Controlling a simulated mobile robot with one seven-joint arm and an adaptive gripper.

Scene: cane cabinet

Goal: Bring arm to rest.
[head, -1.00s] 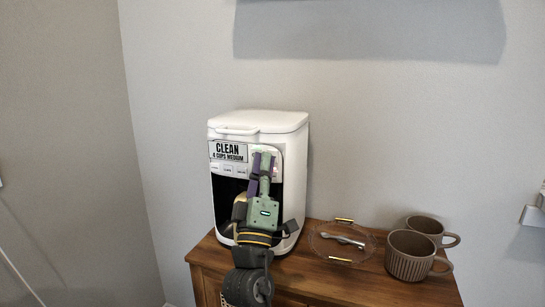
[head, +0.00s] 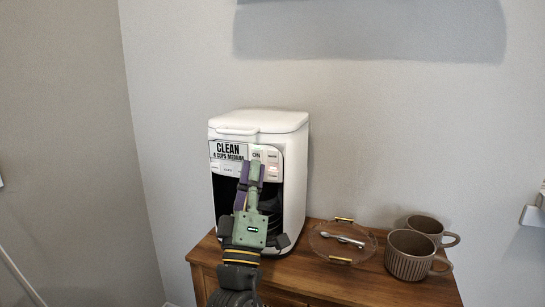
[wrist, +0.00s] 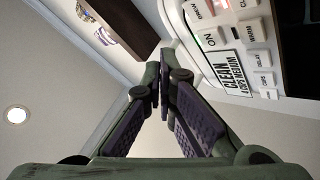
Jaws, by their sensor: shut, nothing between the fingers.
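The machine's panel (wrist: 232,50) fills the upper right of the wrist view, with ON, CLEAN and other buttons and a red light. My gripper hides part of the machine's dark front recess (head: 268,200). I cannot tell whether the fingertips touch the machine.
The machine stands on a wooden cabinet (head: 330,286). To its right are a clear round tray (head: 325,251) with gold handles and metal tongs (head: 343,239), then two brown ribbed mugs (head: 408,262) (head: 424,226). A wall is close behind.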

